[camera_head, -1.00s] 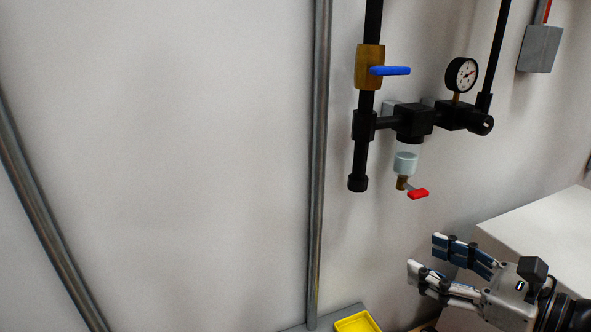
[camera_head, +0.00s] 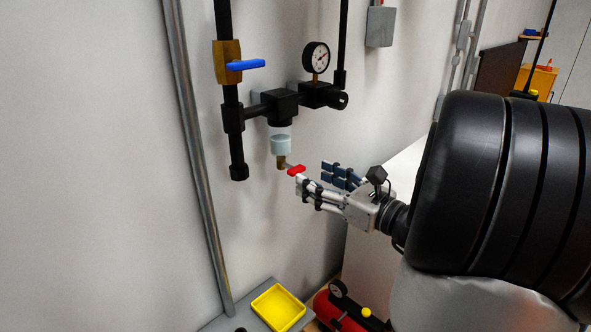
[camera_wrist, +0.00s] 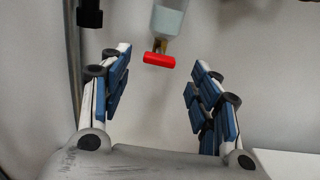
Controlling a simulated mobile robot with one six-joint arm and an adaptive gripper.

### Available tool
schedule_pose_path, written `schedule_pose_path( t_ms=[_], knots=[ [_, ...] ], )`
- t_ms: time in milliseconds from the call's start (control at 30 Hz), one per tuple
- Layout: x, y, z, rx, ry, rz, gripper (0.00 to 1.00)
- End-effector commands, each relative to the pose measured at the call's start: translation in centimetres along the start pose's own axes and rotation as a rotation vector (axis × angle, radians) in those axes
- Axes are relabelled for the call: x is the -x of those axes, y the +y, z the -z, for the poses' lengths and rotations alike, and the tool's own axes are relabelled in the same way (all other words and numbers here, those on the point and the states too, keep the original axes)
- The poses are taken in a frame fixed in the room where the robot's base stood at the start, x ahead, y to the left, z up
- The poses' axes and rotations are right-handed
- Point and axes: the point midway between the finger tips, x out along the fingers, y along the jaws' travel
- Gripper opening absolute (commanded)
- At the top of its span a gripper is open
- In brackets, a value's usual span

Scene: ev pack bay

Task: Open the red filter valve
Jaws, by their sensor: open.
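The red filter valve (camera_head: 296,170) is a small red handle on a brass stem under the clear filter bowl (camera_head: 281,143). In the wrist view the red handle (camera_wrist: 159,60) lies crosswise below the bowl (camera_wrist: 166,20), roughly midway between my fingers and beyond their tips. My gripper (camera_head: 316,178) is open and empty, just right of the handle in the head view. In the wrist view its two blue-padded fingers (camera_wrist: 160,68) stand wide apart on either side. In the head view, the near fingertip comes very close to the handle; I cannot tell whether they touch.
A blue-handled brass valve (camera_head: 245,65) and black pipework sit above left. A pressure gauge (camera_head: 316,57) is above. A grey upright pipe (camera_head: 196,150) runs at left. A yellow tray (camera_head: 278,307) and a red tank (camera_head: 335,312) are below. The wall beside the bowl is bare.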

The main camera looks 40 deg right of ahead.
Motion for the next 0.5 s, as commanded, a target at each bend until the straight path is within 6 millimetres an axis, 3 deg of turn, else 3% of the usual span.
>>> schedule_pose_path(
  t_ms=[200,500],
  knots=[
    [-3.7,0.1,0.0,0.0,0.0,-0.004,0.57],
    [-5.1,0.0,0.0,0.001,0.0,0.0,0.57]
  ],
)
